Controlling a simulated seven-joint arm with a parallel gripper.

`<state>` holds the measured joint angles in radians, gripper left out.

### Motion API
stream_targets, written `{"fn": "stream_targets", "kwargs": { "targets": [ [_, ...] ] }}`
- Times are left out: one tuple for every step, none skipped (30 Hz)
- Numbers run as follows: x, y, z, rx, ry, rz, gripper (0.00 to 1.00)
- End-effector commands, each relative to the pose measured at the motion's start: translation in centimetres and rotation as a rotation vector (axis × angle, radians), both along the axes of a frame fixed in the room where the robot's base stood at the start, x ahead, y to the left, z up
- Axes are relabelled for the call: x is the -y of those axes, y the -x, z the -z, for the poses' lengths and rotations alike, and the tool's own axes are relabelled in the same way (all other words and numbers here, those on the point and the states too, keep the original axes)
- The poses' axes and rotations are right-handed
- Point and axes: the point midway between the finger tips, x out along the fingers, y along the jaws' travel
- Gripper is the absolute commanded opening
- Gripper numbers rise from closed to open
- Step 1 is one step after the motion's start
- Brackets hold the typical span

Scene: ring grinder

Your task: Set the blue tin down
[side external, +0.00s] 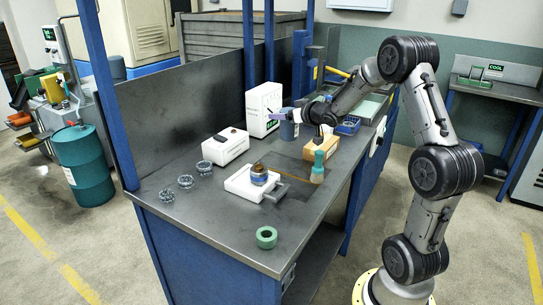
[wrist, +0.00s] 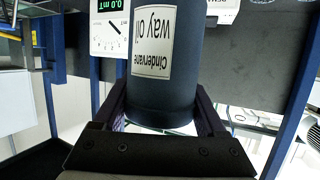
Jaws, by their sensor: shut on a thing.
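The blue tin (side external: 289,131) is dark blue and stands out near the back of the bench, beside the white gauge box. In the wrist view the tin (wrist: 190,75) fills the middle, and its cream label reads "Cindervane way oil" upside down. My gripper (wrist: 160,112) is shut on the tin, with one dark finger on each side of it. In the side view my gripper (side external: 299,117) is at the tin's upper part. I cannot tell whether the tin's base touches the bench.
The white gauge box (side external: 263,109) is close to the tin's left. A white fixture (side external: 246,184) is nearer the front. The bench (side external: 215,222) has bare front surface.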

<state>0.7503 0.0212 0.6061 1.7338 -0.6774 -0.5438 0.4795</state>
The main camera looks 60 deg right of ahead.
Motion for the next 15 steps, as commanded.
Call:
{"fn": "stream_targets", "kwargs": {
  "targets": [
    [0.2, -0.5, 0.4, -0.003, -0.001, -0.003, 0.0],
    [0.4, -0.6, 0.5, -0.004, -0.002, -0.004, 0.0],
    [0.4, -0.8, 1.0, -0.01, -0.007, -0.005, 0.0],
    [0.6, -1.0, 1.3, -0.012, -0.01, -0.006, 0.0],
    [0.7, -1.3, 1.6, -0.013, -0.01, -0.006, 0.0],
    [1.0, -1.8, 2.0, -0.015, -0.012, -0.006, 0.0],
    [1.3, -2.2, 2.2, -0.015, -0.012, -0.006, 0.0],
    [1.7, -2.7, 2.5, -0.016, -0.013, -0.007, 0.0],
    [2.2, -3.4, 2.9, -0.015, -0.012, -0.006, 0.0],
    [2.6, -3.9, 3.1, -0.015, -0.012, -0.006, 0.0],
    [2.9, -4.4, 3.5, -0.016, -0.013, -0.006, 0.0],
    [3.4, -5.1, 3.8, -0.015, -0.012, -0.006, 0.0],
    [3.8, -5.6, 4.1, -0.016, -0.011, -0.006, 0.0],
    [4.2, -6.2, 4.4, -0.015, -0.011, -0.006, 0.0],
    [4.7, -6.8, 4.7, -0.015, -0.011, -0.007, 0.0]
  ]
}}
